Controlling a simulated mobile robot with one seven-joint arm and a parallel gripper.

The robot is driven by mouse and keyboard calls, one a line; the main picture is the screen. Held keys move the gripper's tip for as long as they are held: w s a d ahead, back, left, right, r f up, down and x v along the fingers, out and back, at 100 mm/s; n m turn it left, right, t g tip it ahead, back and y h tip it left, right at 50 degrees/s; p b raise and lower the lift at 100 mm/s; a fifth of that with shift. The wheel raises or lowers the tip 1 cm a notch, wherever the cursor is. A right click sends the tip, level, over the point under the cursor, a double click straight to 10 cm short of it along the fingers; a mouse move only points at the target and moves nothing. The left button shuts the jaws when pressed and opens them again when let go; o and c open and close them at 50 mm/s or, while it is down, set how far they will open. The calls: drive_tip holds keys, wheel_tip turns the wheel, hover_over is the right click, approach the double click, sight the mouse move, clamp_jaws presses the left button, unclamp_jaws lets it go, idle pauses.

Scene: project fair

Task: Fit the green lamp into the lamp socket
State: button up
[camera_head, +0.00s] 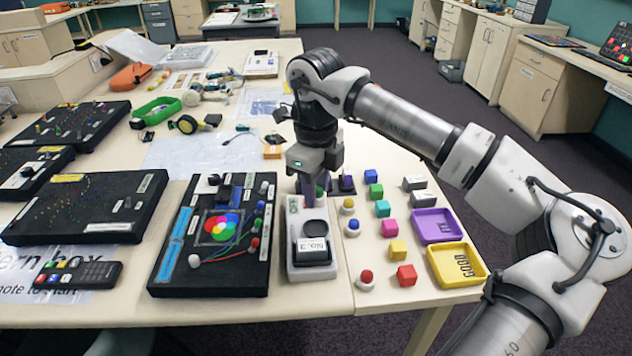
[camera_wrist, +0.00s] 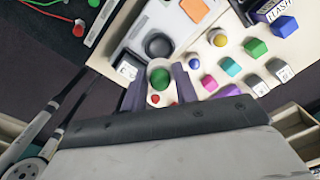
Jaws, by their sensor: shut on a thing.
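My gripper (camera_head: 314,196) is shut on the green lamp (camera_wrist: 160,78), whose round green dome shows between the two purple-grey fingers in the wrist view. The gripper hangs over the far end of a light grey box (camera_head: 329,264) labelled "No. 3". A round black opening (camera_wrist: 158,45), which looks like the lamp socket, lies in the box just above the lamp in the wrist view. I cannot tell the height of the lamp above the box, and its base is hidden.
A yellow lamp (camera_head: 348,205), a blue lamp (camera_head: 352,228) and a red lamp (camera_head: 366,280) stand right of the box. Several coloured cubes, a purple tray (camera_head: 437,225) and a yellow tray (camera_head: 457,263) lie further right. A black wired panel (camera_head: 215,278) sits close left.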

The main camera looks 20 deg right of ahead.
drive_tip(key=b, duration=0.3)
hover_over(315, 230)
drive_tip(key=f, duration=0.5)
drive_tip(key=shift+s+f, duration=0.2)
drive_tip(key=shift+d+f+b, duration=0.1)
drive_tip(key=shift+f+b, duration=0.3)
drive_tip(key=shift+w+f+b, duration=0.1)
drive_tip(key=shift+f+b, duration=0.6)
drive_tip(key=shift+b, duration=0.15)
idle(0.5)
drive_tip(key=o, duration=1.3)
drive_tip(key=shift+c, duration=0.5)
drive_tip(key=shift+o, duration=0.4)
drive_tip(key=shift+r+p, duration=0.4)
drive_tip(key=shift+r, duration=0.05)
drive_tip(key=shift+o, duration=0.5)
drive_tip(key=shift+a+r+p, duration=0.2)
drive_tip(key=shift+r+p, duration=0.15)
drive_tip(key=shift+r, duration=0.5)
drive_tip(key=shift+d+r+p, duration=0.1)
drive_tip(key=shift+r+p, duration=1.2)
drive_tip(key=shift+r, duration=1)
